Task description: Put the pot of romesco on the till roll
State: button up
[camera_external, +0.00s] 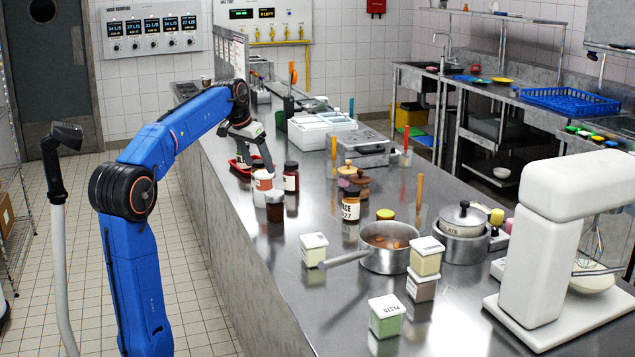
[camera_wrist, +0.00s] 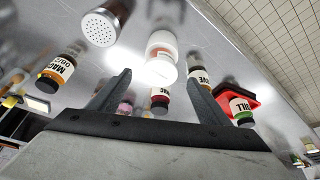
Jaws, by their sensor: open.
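My gripper (camera_external: 262,163) is open and points down over the counter's left side, just behind a white tub with an orange-red band (camera_external: 263,187). In the wrist view this tub (camera_wrist: 162,52) lies ahead of my open fingers (camera_wrist: 158,79), not held. I cannot read which container is the romesco, and I cannot pick out the till roll for certain.
A red tray-like object (camera_external: 240,166) lies left of my gripper. A shaker with a perforated lid (camera_wrist: 100,27) stands near the tub. Bare steel counter (camera_external: 240,215) lies in front.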

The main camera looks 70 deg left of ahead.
jog(key=v, duration=0.6)
jog(key=shift+d, duration=0.1)
